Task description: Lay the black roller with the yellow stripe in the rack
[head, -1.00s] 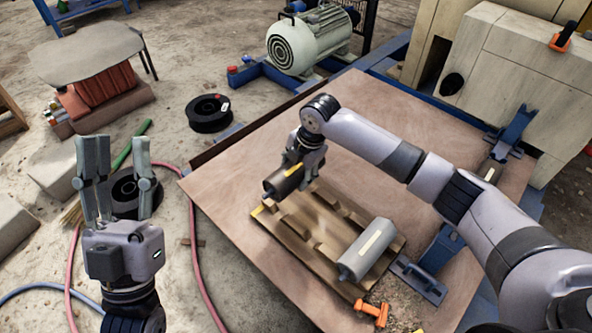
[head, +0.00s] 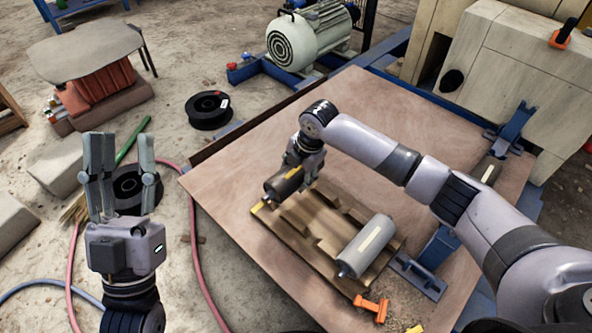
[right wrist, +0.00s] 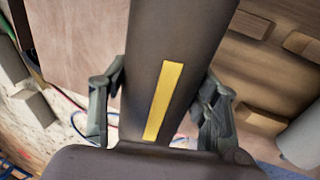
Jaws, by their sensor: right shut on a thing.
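The black roller (head: 285,184) with the yellow stripe is held by my right gripper (head: 299,168), over the left end of the wooden rack (head: 318,215). In the right wrist view the roller (right wrist: 190,55) runs between the two fingers, its yellow stripe facing the camera. Whether its underside touches the rack is hidden. A grey roller (head: 366,246) with a pale stripe lies at the rack's right end. The rack's middle slots look empty. My left gripper (head: 121,175) is open and empty, fingers upward, left of the table.
The rack stands on a brown board (head: 235,185). An orange clamp-like piece (head: 372,307) and a blue bracket (head: 417,276) lie near the rack's right end. Another roller (head: 487,170) is at the far right by the pale machine (head: 505,75). The board's left part is clear.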

